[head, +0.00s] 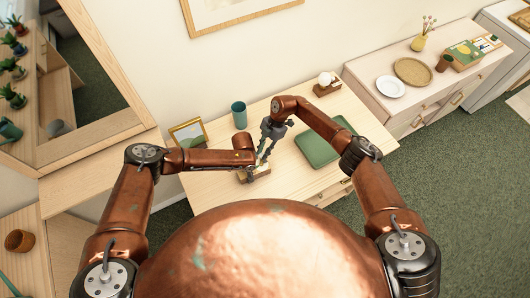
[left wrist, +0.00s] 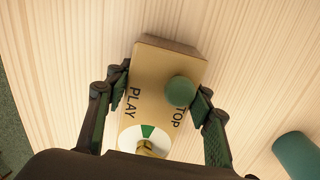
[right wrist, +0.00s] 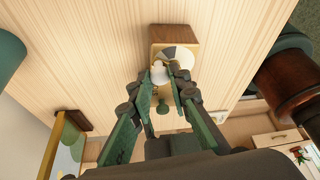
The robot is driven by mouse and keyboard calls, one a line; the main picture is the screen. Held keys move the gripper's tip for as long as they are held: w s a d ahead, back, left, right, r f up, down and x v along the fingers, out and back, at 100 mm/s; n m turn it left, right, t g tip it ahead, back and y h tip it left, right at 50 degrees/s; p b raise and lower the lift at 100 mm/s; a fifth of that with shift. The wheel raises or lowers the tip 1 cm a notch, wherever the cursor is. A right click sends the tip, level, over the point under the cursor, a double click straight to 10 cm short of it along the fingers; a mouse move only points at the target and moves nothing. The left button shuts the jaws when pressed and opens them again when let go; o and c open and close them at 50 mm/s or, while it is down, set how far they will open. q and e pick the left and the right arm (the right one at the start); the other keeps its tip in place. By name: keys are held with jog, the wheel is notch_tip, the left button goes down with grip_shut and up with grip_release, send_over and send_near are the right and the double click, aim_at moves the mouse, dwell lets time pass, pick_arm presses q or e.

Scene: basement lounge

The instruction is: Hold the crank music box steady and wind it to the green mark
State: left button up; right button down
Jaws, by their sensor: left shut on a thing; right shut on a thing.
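The crank music box (left wrist: 165,65) is a small wooden box with a brass-coloured top, lettered PLAY and, partly covered, what reads as TOP. A green ball knob (left wrist: 180,92) sits over that lettering. A white dial (left wrist: 129,137) with a green mark (left wrist: 147,131) shows at its lower end. My left gripper (left wrist: 157,98) has a finger against each side of the box. In the right wrist view the box (right wrist: 172,33) lies beyond my right gripper (right wrist: 165,78), whose fingertips are closed on a small pale part beside the dial, apparently the crank; fingers hide most of it.
On the desk (head: 215,182), a teal cup (head: 239,114) and picture frame (head: 187,133) stand left and behind; a green tray (head: 318,150) lies right. A wooden block with a white ball (head: 327,84) stands at the back. A sideboard (head: 375,75) holds plates.

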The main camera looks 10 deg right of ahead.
jog(key=shift+s+a+n+g+h, duration=0.1)
jog(key=shift+a+n+g+h, duration=0.35)
jog(key=shift+n, duration=1.25)
jog(key=shift+s+a+n+g+h, duration=0.15)
jog(key=shift+a+n+h, duration=0.55)
jog(key=shift+n, duration=1)
jog(key=shift+a+n+g+h, duration=0.35)
jog(key=shift+n+h, duration=0.3)
jog(key=shift+n, duration=1.05)
jog(key=shift+a+f, duration=0.1)
jog(key=c, duration=1.8)
grip_release()
jog(key=shift+w, duration=0.1)
